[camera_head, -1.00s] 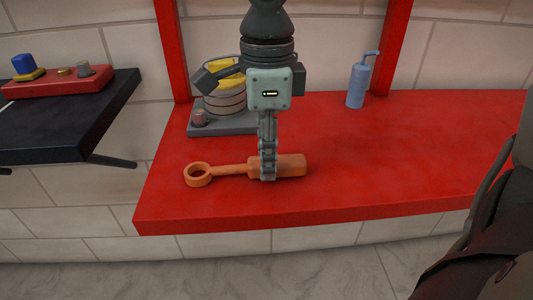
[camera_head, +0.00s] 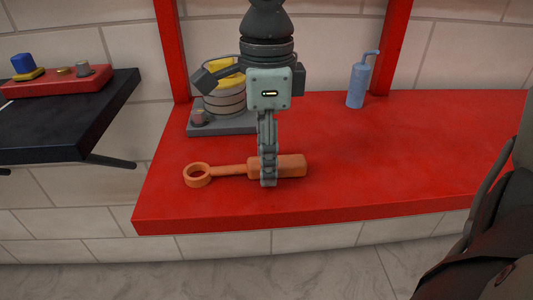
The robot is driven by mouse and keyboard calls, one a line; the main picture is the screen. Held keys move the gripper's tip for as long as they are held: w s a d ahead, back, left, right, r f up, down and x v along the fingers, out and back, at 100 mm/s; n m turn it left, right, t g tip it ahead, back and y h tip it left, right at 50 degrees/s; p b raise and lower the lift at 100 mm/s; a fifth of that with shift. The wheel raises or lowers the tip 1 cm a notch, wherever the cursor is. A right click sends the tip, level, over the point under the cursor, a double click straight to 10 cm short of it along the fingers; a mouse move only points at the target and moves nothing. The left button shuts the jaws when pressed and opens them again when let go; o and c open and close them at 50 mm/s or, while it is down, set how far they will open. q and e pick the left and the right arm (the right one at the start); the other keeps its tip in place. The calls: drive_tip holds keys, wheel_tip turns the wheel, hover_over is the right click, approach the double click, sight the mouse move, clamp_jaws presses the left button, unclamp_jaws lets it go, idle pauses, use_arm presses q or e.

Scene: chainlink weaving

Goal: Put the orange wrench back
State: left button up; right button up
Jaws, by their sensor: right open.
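The orange wrench (camera_head: 290,166) lies flat on the red bench (camera_head: 370,200), its ring end to the left and its thick handle to the right. My right gripper (camera_head: 268,180) points down over the left part of the handle, with its fingers at the handle. The jaws are open, and the near finger hides a strip of the handle. The far finger is hidden. My left gripper is not in view.
Behind my gripper stands a grey device (camera_head: 223,100) with a coiled, yellow-topped drum. A blue bottle (camera_head: 357,83) stands at the back. A dark shelf (camera_head: 60,130) at left holds a red tray (camera_head: 60,82). The bench's right side is clear.

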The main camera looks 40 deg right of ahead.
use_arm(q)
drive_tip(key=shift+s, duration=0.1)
use_arm(e)
drive_tip(key=shift+r+p, duration=0.4)
drive_tip(key=shift+p, duration=0.15)
drive_tip(key=r, duration=0.5)
drive_tip(key=shift+a+r, duration=0.3)
drive_tip(key=shift+r, duration=0.1)
drive_tip(key=shift+s+r, duration=0.1)
drive_tip(key=shift+r, duration=0.5)
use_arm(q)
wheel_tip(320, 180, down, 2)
